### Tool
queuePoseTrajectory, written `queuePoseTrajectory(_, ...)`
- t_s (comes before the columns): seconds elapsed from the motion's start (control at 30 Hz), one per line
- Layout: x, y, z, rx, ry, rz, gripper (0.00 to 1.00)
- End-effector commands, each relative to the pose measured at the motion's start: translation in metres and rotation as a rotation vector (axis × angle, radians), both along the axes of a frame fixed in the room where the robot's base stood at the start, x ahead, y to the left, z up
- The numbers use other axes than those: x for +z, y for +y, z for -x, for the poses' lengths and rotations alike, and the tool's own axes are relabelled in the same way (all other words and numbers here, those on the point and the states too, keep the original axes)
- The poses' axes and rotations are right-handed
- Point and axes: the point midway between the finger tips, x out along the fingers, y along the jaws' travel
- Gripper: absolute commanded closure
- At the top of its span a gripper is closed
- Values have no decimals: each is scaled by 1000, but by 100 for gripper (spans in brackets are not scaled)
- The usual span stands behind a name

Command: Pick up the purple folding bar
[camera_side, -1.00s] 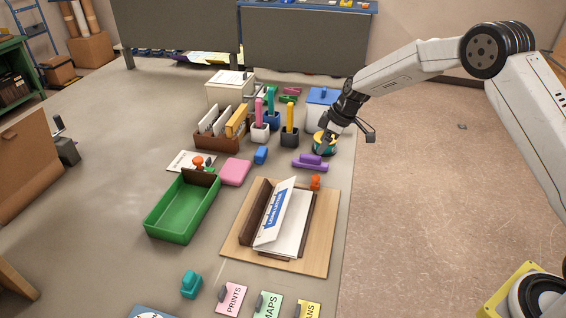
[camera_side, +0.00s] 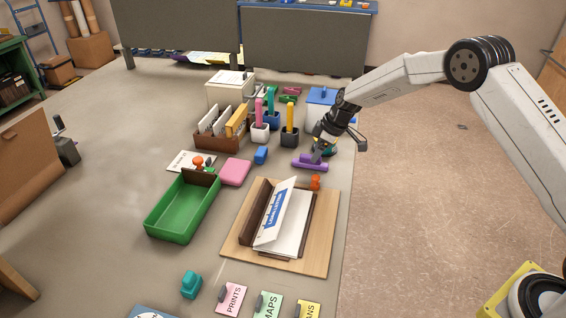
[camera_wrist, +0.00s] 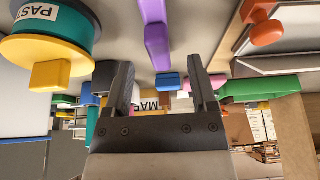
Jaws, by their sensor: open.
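The purple folding bar (camera_side: 303,164) lies flat on the grey table, just behind the wooden board. In the wrist view the purple bar (camera_wrist: 157,42) stands at upper middle, lined up with the gap between my fingers. My gripper (camera_side: 319,152) is just above the bar's right part and overlaps it in the side view. In the wrist view my gripper (camera_wrist: 162,72) shows two dark fingers apart, with nothing between them. I cannot tell whether the fingertips touch the bar.
A teal and yellow round item (camera_wrist: 48,35) stands close beside my gripper, mostly hidden in the side view. An orange stamp (camera_side: 315,183) stands in front of the bar. A blue block (camera_side: 261,155) and pen cups (camera_side: 289,138) stand left and behind. The table's right edge is near.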

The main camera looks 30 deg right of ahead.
Motion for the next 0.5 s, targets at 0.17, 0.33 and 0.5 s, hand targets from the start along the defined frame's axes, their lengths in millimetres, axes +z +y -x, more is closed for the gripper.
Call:
queuePoseTrajectory(0.17,-16,6,-6,0,1,0,26)
queuePoseTrajectory(0.33,-31,11,-11,0,0,0,26)
queuePoseTrajectory(0.5,-39,13,-14,0,-1,-1,26)
